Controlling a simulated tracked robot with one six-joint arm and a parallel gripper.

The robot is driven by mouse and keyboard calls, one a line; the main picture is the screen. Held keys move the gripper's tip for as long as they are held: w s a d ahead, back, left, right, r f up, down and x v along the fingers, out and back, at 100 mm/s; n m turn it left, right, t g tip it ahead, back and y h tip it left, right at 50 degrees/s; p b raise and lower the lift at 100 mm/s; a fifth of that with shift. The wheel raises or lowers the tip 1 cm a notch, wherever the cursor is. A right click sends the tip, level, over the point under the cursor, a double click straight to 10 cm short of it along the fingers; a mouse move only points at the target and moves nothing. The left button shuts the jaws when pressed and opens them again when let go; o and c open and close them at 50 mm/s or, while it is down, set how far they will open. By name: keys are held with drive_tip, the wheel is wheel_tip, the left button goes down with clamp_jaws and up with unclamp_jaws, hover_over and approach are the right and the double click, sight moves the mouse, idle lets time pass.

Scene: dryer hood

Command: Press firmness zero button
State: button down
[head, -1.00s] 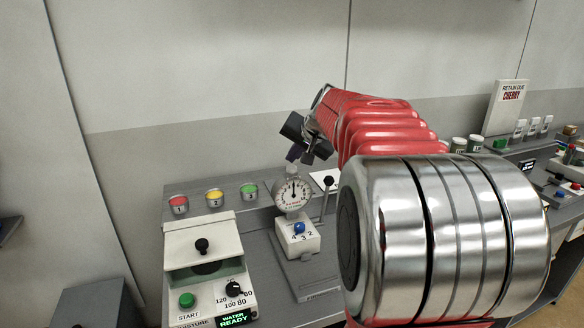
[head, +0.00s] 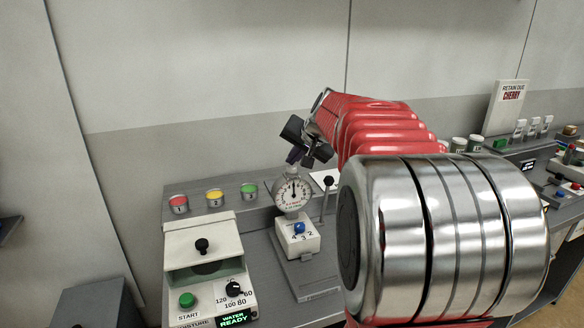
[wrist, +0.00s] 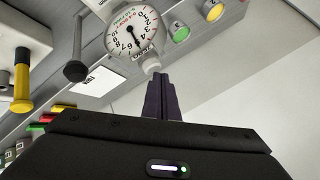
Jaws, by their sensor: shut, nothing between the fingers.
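A round white dial gauge (head: 293,194) stands on a metal stand, with its needle pointing up in the head view; it also shows in the wrist view (wrist: 125,30). A small white button (wrist: 151,66) sticks out of the gauge's top, beside a small label that seems to read ZERO. My gripper (head: 293,157) is shut and empty, just above the gauge's top. In the wrist view its dark fingertips (wrist: 160,78) are right by the button; I cannot tell whether they touch it. In the head view the fingers partly cover the button area.
Below the gauge is a white block with a blue knob (head: 299,227). A black-knobbed lever (head: 328,181) stands close on the right. Red, yellow and green cups (head: 215,198) and a moisture unit (head: 202,245) are on the left. The wall behind is bare.

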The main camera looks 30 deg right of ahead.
sight(294, 169)
drive_tip(key=shift+f, duration=0.65)
idle(1.0)
drive_tip(key=shift+r, duration=1.25)
drive_tip(key=shift+r, duration=2.5)
